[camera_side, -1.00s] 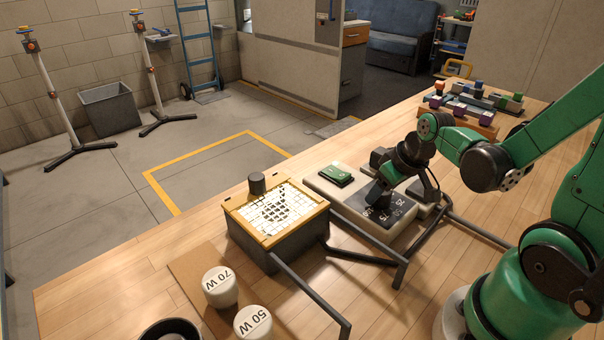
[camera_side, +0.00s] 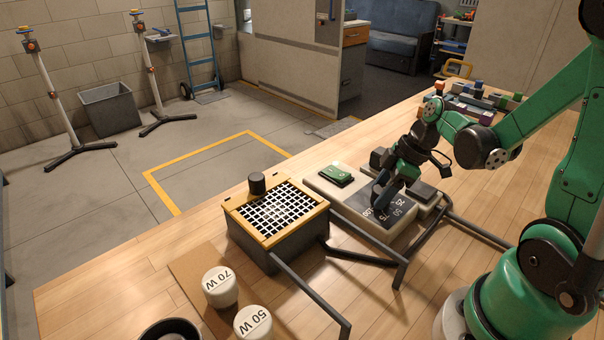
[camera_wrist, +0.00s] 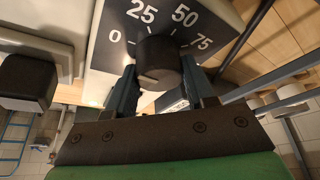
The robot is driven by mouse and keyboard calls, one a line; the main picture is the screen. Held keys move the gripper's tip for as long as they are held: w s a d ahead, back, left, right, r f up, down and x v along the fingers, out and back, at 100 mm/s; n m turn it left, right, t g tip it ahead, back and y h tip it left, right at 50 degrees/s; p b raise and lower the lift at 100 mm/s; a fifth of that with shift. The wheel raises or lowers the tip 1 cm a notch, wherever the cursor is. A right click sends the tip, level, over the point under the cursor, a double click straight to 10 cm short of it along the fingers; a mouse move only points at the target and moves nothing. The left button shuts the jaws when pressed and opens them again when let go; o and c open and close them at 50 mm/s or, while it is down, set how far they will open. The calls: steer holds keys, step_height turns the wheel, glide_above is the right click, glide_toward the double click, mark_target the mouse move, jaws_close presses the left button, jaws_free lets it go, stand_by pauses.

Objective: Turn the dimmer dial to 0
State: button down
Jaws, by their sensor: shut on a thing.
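The dimmer dial is a dark round knob (camera_wrist: 158,62) on a black scale plate, seen in the wrist view. White marks 0, 25, 50 and 75 show around it; 0 is at its left. I cannot make out a pointer on the knob. My gripper (camera_wrist: 160,78) has one finger on each side of the knob and is shut on it. In the side view my gripper (camera_side: 382,193) reaches down onto the scale plate (camera_side: 394,208) and hides the dial. The plate is on a pale control box (camera_side: 345,208).
A green rocker (camera_side: 336,175) sits on the box left of the dial. A yellow-framed grid box (camera_side: 277,212) stands further left, with dark bars around it. Coloured blocks (camera_side: 475,100) lie at the back.

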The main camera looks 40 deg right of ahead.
steer(key=shift+n, duration=0.5)
steer(key=shift+c, duration=1.5)
jaws_free()
steer(key=shift+v, duration=2.8)
steer(key=w+a+r+m+t+h, duration=0.2)
steer(key=a+r+m+t+h, duration=0.1)
steer(key=a+m, duration=0.6)
steer(key=shift+a+r+t, duration=0.4)
steer(key=shift+a+r, duration=0.15)
steer(key=shift+a, duration=0.65)
